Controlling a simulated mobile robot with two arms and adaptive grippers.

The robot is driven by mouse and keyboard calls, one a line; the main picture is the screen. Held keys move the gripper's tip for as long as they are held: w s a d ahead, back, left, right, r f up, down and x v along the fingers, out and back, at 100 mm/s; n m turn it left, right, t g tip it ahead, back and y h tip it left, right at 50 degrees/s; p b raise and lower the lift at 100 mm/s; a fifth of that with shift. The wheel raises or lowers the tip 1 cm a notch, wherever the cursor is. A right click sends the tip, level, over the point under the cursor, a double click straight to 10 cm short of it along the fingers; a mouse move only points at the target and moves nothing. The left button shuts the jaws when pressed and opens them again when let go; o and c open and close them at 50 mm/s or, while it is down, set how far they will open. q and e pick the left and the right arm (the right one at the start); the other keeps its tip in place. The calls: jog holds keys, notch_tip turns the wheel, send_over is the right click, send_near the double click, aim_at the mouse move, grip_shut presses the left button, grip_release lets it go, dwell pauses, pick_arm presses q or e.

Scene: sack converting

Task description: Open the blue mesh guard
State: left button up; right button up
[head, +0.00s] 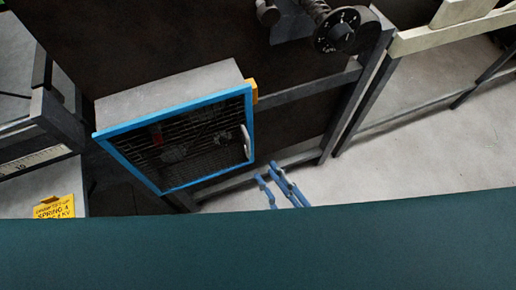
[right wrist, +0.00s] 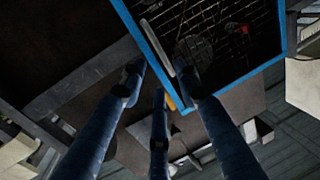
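The blue mesh guard (head: 172,188) is a blue-framed door with dark wire mesh on the front of a grey box. It looks closed. Its pale upright handle (head: 246,142) is near the right edge of the frame. My right gripper (head: 269,175), with blue fingers, is below and to the right of the handle, apart from it in the head view. In the right wrist view its fingers are spread open, with the guard's frame (right wrist: 148,42) and handle (right wrist: 181,58) beyond the fingertips. The handle's lower part is partly hidden by a finger. My left gripper is not in view.
A yellow block (head: 252,91) sits at the box's upper right side. Dark metal frame legs (head: 350,110) stand to the right. A black dial (head: 337,30) is above. A yellow note (head: 56,207) is at lower left. Grey floor is open at right.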

aim_at(249, 146)
jog(key=b+x, duration=0.1)
jog(key=x, duration=0.9)
jog(key=shift+w+a+f, duration=0.1)
jog(key=shift+w, duration=0.15)
jog(key=shift+c, duration=0.5)
grip_shut()
